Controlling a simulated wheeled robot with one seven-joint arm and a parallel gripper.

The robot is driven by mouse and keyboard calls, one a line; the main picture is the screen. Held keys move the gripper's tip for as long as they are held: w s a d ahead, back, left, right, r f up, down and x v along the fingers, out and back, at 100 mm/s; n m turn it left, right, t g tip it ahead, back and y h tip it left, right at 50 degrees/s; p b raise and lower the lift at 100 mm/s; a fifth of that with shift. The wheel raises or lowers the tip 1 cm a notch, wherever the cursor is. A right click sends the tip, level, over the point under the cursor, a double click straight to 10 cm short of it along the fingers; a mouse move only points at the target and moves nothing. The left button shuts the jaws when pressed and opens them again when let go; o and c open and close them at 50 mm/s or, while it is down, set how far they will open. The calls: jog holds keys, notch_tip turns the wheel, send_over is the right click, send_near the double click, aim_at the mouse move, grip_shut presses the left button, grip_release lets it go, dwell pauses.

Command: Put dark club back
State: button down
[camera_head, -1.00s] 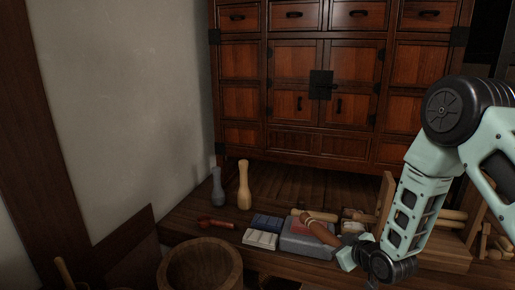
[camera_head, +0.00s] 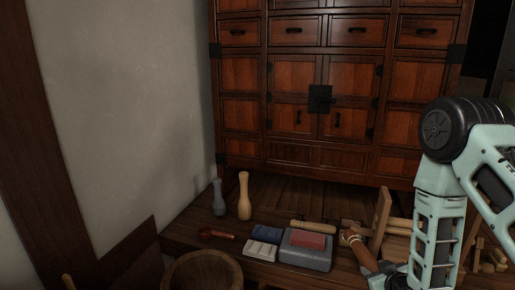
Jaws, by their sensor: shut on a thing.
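The dark club (camera_head: 361,253) is brown, with a pale band near its upper end. It slants from upper left to lower right, to the right of the grey stone block. My gripper (camera_head: 379,274) is at its lower end near the bottom edge of the picture, shut on it; the fingers are mostly hidden. A wooden rack (camera_head: 381,222) stands just right of the club, with pale rods or clubs lying level through it. Whether the club touches the rack or the floor cannot be told.
A grey stone block (camera_head: 306,256) bears a red block (camera_head: 308,240). A pale club (camera_head: 313,226) lies behind it. Blue and white blocks, a red scoop (camera_head: 217,234), and upright grey (camera_head: 219,199) and pale (camera_head: 244,197) clubs stand left. A cabinet (camera_head: 340,90) closes the back.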

jog(key=s+r+p, duration=0.2)
jog(key=r+p, duration=0.6)
jog(key=r, duration=0.2)
jog(key=s+r+p, duration=0.2)
jog(key=r+p, duration=0.6)
jog(key=r, duration=0.2)
jog(key=shift+s, duration=0.2)
